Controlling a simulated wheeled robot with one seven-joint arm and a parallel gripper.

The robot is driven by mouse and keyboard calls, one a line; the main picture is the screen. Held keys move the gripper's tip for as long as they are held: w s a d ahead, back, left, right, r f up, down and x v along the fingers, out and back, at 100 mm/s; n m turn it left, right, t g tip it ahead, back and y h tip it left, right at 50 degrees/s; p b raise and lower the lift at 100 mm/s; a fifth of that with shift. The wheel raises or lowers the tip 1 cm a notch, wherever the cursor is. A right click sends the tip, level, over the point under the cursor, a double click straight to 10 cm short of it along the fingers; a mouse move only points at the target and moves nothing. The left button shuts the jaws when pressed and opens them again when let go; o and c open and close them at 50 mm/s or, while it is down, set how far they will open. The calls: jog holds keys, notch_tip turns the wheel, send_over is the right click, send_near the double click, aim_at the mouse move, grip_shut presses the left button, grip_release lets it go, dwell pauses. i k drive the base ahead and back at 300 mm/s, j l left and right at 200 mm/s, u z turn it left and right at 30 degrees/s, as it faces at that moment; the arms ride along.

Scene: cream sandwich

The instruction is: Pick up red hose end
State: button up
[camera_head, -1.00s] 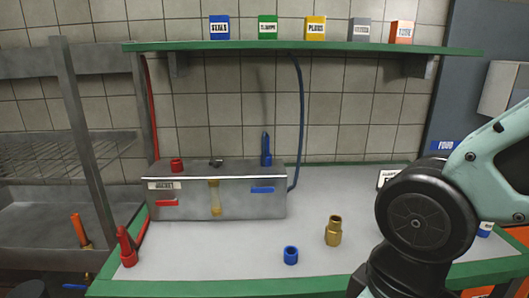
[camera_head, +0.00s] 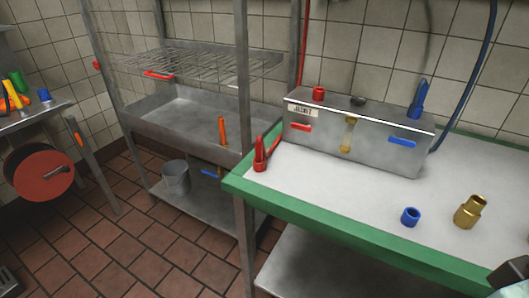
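The red hose end (camera_head: 260,156) stands on the left corner of the green-edged table (camera_head: 330,195). It is a tapered red piece with a wider base, and it leans slightly. Its red hose (camera_head: 303,45) hangs down the wall behind the metal box, and a stretch of it shows beside the hose end. Only a small piece of my arm shows at the bottom right corner, far to the right of the hose end. My gripper is out of view.
A metal box (camera_head: 380,158) with a red and a blue lever stands behind the hose end. A blue ring (camera_head: 410,217) and a brass fitting (camera_head: 470,211) are to the right. Left are a metal sink (camera_head: 200,110), an upright post (camera_head: 243,90), a bucket (camera_head: 175,178) and a red reel (camera_head: 38,172).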

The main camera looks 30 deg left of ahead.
aim_at(258, 145)
jog(key=u, duration=1.25)
jog(key=j+z, duration=0.1)
jog(key=z, duration=0.25)
jog(key=i+j+z, duration=0.1)
jog(key=z, duration=0.25)
jog(key=j+z, duration=0.25)
jog(key=j, duration=0.65)
jog(key=j+z, duration=0.3)
jog(key=j, duration=1.25)
